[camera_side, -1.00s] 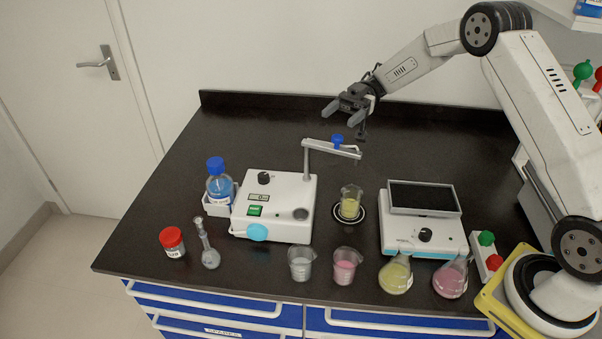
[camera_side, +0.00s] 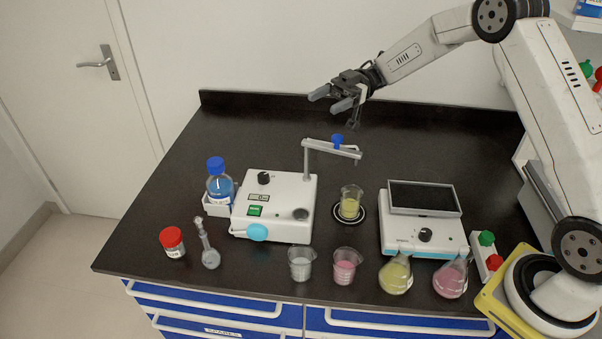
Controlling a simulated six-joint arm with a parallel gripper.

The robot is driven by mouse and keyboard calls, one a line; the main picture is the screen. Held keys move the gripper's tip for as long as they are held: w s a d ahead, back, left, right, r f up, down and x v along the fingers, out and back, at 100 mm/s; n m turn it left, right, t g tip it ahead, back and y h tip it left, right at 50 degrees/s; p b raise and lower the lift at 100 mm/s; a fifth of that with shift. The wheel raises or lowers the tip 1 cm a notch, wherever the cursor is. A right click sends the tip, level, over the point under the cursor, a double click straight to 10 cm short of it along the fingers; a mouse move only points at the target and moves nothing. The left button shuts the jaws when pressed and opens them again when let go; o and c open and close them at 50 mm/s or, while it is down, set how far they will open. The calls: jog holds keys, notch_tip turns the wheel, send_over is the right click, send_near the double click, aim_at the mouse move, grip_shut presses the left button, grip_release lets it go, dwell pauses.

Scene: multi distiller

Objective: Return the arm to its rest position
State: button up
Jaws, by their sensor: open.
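My gripper (camera_side: 331,99) is open and empty. It is raised above the back part of the black bench, with its fingers pointing left. It is apart from everything on the bench. The upper part of my arm reaches in from the upper right, and its base is at the lower right.
A white device with a metal arm (camera_side: 276,207) stands mid-bench. Beside it are a yellow beaker (camera_side: 349,203) on a round plate and a balance-like device (camera_side: 423,232). A blue-capped bottle (camera_side: 219,187) and several vessels, including a pink beaker (camera_side: 344,267), stand nearby. The bench's back (camera_side: 260,115) is clear.

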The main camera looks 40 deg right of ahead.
jog(key=w+a+r+m+t+h, duration=0.25)
jog(key=w+m+t+h, duration=0.5)
jog(key=m+t, duration=0.55)
jog(key=s+d+f+m+g+h, duration=0.2)
jog(key=s+f+g+h, duration=0.1)
jog(key=s, duration=0.6)
jog(key=s+d+f+m+g+h, duration=0.1)
jog(key=s+f+h, duration=0.3)
jog(key=s, duration=0.5)
jog(key=s+d+f+m+g+h, duration=0.2)
jog(key=s+f+m+g+h, duration=0.1)
jog(key=s+f, duration=0.4)
jog(key=s+m+g, duration=0.1)
jog(key=s, duration=0.1)
jog(key=shift+s+d+g, duration=0.3)
jog(key=shift+s+d, duration=0.05)
jog(key=shift+s, duration=0.05)
